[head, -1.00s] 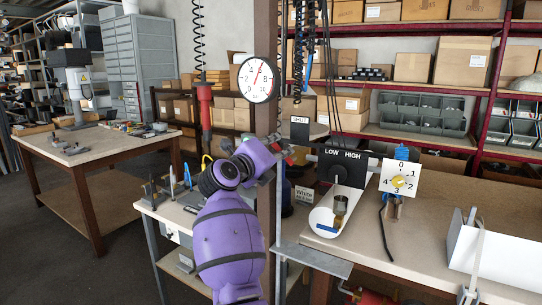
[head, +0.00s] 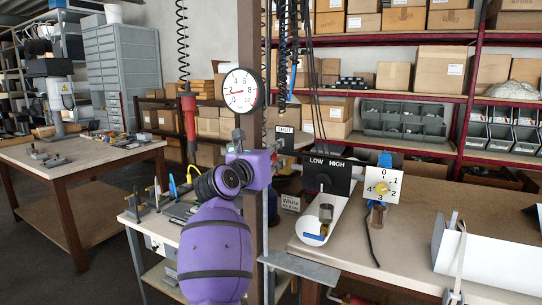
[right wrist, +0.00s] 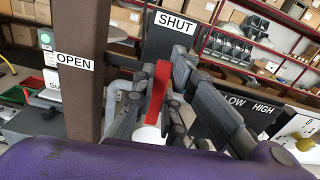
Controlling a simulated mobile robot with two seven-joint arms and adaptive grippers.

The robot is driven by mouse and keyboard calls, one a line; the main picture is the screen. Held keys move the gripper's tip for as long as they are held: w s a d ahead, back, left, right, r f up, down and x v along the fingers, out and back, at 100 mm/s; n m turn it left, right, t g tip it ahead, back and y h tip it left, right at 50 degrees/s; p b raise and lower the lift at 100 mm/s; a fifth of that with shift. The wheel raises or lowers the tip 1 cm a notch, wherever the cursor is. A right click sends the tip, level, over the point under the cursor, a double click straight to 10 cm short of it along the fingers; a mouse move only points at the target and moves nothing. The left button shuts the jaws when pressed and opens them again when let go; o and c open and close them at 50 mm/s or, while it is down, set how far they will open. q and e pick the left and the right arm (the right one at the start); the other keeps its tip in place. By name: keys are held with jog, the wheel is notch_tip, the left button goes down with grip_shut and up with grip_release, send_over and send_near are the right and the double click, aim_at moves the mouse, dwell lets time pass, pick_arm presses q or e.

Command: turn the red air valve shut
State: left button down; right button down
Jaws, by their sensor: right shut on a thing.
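The red air valve handle (right wrist: 157,92) shows in the right wrist view as a flat red bar standing upright. My right gripper (right wrist: 161,88) is shut on it, with its grey fingers on both sides. The handle's upper end points towards the white SHUT sign (right wrist: 175,22). The OPEN sign (right wrist: 74,62) is to the left on a brown post. In the head view my purple right wrist hides the handle, and my right gripper (head: 273,152) shows only in part. The round pressure gauge (head: 240,90) above has its needle near 2. My left gripper is not in view.
The brown post (head: 249,190) stands close beside my right wrist. To the right are a black LOW/HIGH plate (head: 328,176) and a white dial plate with a yellow knob (head: 382,188). A workbench (head: 400,245) and a red hanging tool (head: 189,117) are nearby.

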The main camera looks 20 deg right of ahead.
jog(key=shift+s+d+m, duration=0.1)
jog(key=shift+m, duration=0.3)
jog(key=c, duration=1.8)
grip_release()
jog(key=shift+o, duration=0.2)
jog(key=v, duration=1.2)
jog(key=shift+s, duration=0.1)
